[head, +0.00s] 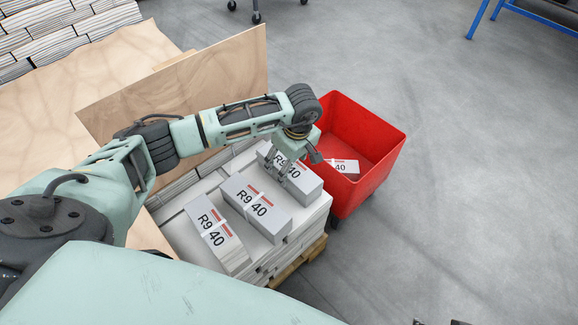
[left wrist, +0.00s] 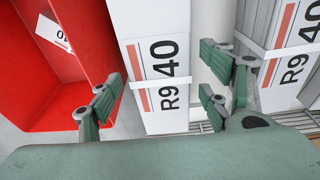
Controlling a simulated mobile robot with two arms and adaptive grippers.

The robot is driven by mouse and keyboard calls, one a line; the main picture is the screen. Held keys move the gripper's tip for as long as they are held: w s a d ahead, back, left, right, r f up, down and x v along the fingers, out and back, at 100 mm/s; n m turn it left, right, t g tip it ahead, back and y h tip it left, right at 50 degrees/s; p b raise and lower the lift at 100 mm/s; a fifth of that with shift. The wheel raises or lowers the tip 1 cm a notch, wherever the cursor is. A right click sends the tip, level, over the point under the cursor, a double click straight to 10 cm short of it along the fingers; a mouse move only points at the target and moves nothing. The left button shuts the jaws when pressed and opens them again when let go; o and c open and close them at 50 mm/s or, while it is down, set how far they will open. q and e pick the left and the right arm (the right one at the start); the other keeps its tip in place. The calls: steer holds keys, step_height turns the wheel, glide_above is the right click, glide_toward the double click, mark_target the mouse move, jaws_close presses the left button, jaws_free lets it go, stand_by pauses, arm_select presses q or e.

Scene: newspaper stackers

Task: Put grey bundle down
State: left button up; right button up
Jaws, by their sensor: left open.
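A grey bundle (head: 304,186) marked R9 40, with a white band, lies on top of the pale stack, at the end nearest the red bin. My left gripper (head: 283,172) is over it, pointing down. In the left wrist view, the open fingers (left wrist: 165,88) are on either side of this bundle (left wrist: 153,50). Two more grey bundles lie beside it on the stack, a middle one (head: 257,207) and a near one (head: 215,235). Small dark tips at the head view's bottom edge may be my right gripper (head: 441,322); its state does not show.
A red wheeled bin (head: 376,178) stands right beside the stack, with a labelled bundle (head: 342,168) inside. The stack rests on a wooden pallet (head: 300,264). A plywood board (head: 190,85) leans behind. Open grey floor lies to the right.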

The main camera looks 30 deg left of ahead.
arm_select(q)
steer(key=r, duration=0.4)
steer(key=r+p, duration=0.1)
steer(key=r, duration=0.1)
steer(key=shift+s+d+r, duration=0.1)
steer(key=shift+d, duration=0.3)
steer(key=shift+s+d+r, duration=0.1)
steer(key=shift+d+r, duration=0.1)
steer(key=shift+r, duration=1.35)
arm_select(e)
steer(key=shift+w+f, duration=0.5)
steer(key=shift+f, duration=0.3)
arm_select(q)
steer(key=shift+s+f, duration=0.1)
arm_select(e)
steer(key=shift+s, duration=0.15)
